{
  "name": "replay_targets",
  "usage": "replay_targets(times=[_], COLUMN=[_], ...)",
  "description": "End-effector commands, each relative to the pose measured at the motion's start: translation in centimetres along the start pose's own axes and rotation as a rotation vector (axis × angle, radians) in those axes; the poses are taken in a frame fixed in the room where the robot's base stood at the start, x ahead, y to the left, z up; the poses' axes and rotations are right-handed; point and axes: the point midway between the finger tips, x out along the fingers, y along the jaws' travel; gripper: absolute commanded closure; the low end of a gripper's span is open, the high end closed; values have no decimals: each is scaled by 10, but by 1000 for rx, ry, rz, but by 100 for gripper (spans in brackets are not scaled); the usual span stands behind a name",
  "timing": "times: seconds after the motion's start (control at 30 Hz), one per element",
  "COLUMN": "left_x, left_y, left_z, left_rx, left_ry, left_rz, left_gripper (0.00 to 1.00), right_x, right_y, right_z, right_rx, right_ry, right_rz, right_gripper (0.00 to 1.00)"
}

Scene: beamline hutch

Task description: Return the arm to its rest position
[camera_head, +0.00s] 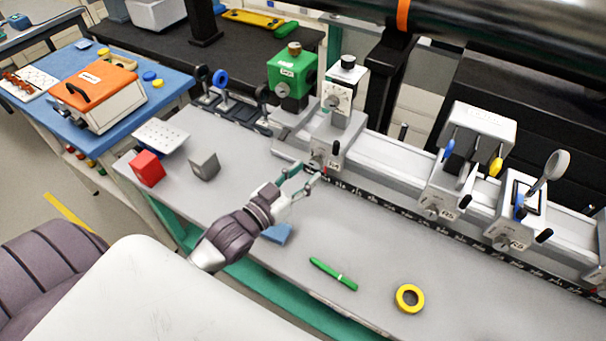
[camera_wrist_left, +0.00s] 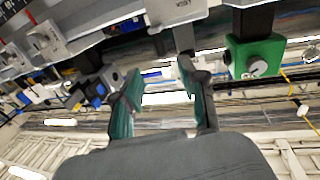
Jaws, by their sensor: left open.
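My left gripper (camera_head: 303,183) is open over the grey bench, close to the front of the rail and near the base of the white carrier (camera_head: 341,95). I cannot tell whether it touches the carrier. In the left wrist view the two green-padded fingers (camera_wrist_left: 160,105) stand apart with nothing between them. The green box-shaped unit (camera_head: 291,75) stands behind on the rail and also shows in the left wrist view (camera_wrist_left: 256,56). My right gripper is in neither view.
Rail carriers (camera_head: 468,160) stand to the right. A blue table (camera_head: 170,88) is at left.

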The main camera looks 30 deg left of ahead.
Motion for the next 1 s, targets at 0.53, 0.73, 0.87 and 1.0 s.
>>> replay_targets(times=[0.53,0.73,0.87,1.0], left_x=[-3,-34,-73,-111], left_y=[4,24,38,50], left_z=[10,52,78,93], left_rx=[-2,1,5,4], left_ry=[-70,-401,-658,-862], left_rz=[-16,-74,-97,-102], left_gripper=[58,58,58,58], right_x=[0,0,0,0], right_y=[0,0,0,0], right_z=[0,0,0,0], right_rx=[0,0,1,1], right_ry=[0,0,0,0], right_rz=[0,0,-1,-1], right_gripper=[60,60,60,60])
